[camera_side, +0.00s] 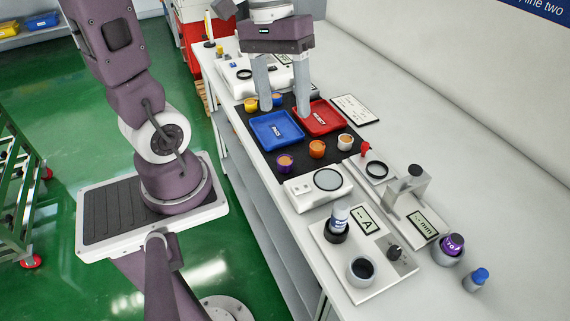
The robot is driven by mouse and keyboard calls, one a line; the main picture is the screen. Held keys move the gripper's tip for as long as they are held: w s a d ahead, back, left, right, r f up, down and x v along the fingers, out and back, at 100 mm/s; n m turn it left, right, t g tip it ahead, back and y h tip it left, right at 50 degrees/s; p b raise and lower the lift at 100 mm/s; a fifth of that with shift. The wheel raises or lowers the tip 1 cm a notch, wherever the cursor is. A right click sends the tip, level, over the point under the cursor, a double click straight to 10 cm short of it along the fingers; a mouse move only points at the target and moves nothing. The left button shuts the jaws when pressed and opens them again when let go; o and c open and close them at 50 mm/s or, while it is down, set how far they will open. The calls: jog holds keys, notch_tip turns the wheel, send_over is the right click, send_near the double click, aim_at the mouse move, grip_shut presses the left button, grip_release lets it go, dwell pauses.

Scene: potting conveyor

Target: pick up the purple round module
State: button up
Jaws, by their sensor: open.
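The purple round module (285,162) has a tan top and sits upright on the black mat (262,154), just in front of the blue tray. My gripper (284,109) is open, with its two grey fingers pointing down and apart, over the area of the blue and red trays. It is farther back than the purple module and not touching it. I see nothing held between the fingers.
A blue tray (278,132) and a red tray (320,117) lie on the mat. Orange (317,149), white (345,142), yellow (251,104) and blue (277,98) modules stand around them. A white device with a round plate (318,187) is close in front of the purple module.

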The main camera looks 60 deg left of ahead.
jog(key=w+a+f+n+g+h, duration=0.1)
jog(key=w+a+f+n+h, duration=0.3)
jog(key=a+f+n, duration=0.25)
jog(key=n+t+h, duration=0.3)
jog(key=n+h, duration=0.2)
jog(key=n, duration=0.2)
send_near(287, 163)
jog(key=shift+d+r, duration=0.3)
jog(key=shift+d, duration=0.15)
jog(key=shift+n, duration=0.25)
jog(key=x, duration=0.7)
jog(key=shift+a+f, duration=0.25)
jog(key=shift+f, duration=0.15)
jog(key=shift+d+f, duration=0.1)
jog(key=shift+d, duration=0.05)
grip_shut()
